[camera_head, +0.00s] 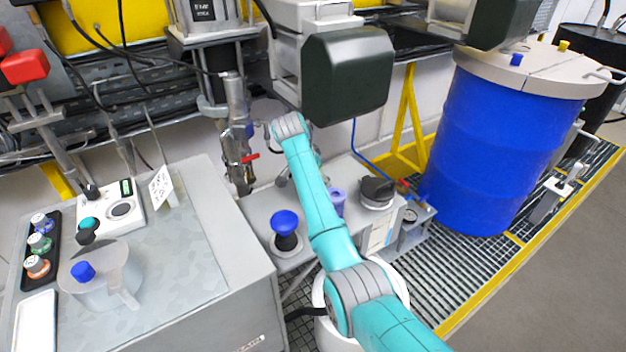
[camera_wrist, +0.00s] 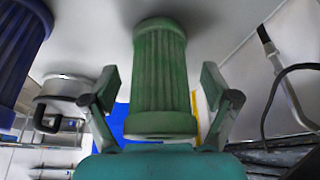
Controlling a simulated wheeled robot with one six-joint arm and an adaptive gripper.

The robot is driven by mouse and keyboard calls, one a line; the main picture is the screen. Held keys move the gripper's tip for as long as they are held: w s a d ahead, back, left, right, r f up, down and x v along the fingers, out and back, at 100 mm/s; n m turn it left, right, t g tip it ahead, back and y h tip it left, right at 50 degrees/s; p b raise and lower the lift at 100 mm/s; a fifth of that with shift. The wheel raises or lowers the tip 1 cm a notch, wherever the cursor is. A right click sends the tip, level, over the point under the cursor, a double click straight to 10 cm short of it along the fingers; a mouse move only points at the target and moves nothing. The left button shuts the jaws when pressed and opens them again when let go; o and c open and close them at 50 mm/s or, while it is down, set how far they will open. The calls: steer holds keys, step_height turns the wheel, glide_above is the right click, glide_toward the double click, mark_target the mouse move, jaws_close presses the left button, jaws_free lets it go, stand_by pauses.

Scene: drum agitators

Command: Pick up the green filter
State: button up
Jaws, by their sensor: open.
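The green filter (camera_wrist: 160,80) is a ribbed cylinder with a smooth end. In the wrist view it stands out from a pale grey surface, in the middle, between the two fingers of my gripper (camera_wrist: 160,95). The fingers are spread, one on each side, with a gap visible to the filter on both sides. In the head view I cannot make out the green filter or my gripper's fingers; my teal arm covers that part of the bench.
A dark blue ribbed cylinder (camera_wrist: 20,45) and a round metal container (camera_wrist: 66,88) with a black handle are left of the filter. A blue drum (camera_head: 490,150) stands at right.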

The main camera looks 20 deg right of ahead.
steer(key=c, duration=1.2)
steer(key=shift+o, duration=0.2)
steer(key=shift+r, duration=0.2)
